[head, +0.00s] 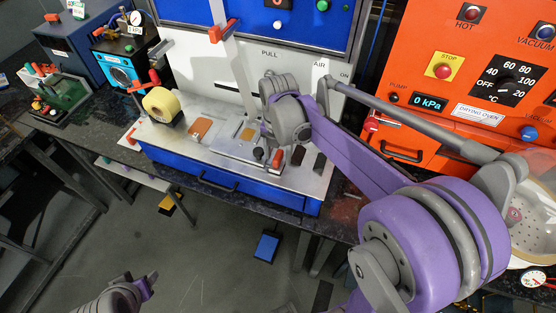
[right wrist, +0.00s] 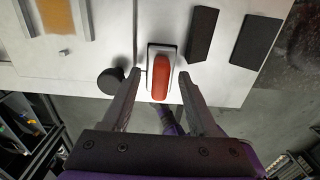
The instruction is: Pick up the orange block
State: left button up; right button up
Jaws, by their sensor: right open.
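A rounded orange-red block (right wrist: 160,78) sits upright in a narrow pale, dark-edged frame on the white deck. It also shows in the head view (head: 277,158) at the front of the metal deck, below my arm. My right gripper (right wrist: 158,74) is open, with one finger on each side of the block and a gap to each. In the head view my right gripper (head: 268,157) is partly hidden by its own arm. My left gripper (head: 148,283) shows at the lower left, away from the deck; its jaw opening is unclear.
A dark round knob (right wrist: 111,80) stands left of the block, close to the left finger. Two black slabs (right wrist: 202,34) (right wrist: 256,42) lie to its right. A flat orange-brown pad (head: 201,128) and a yellow roll (head: 161,104) are farther left on the deck.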

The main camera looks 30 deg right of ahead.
aim_at(278, 155)
jog(key=shift+s+f, duration=0.1)
jog(key=shift+f, duration=0.05)
grip_shut()
dwell(0.5)
notch_tip(278, 155, up, 10)
jog(key=shift+r, duration=0.1)
dwell(0.4)
jog(key=c, duration=0.8)
grip_release()
grip_shut()
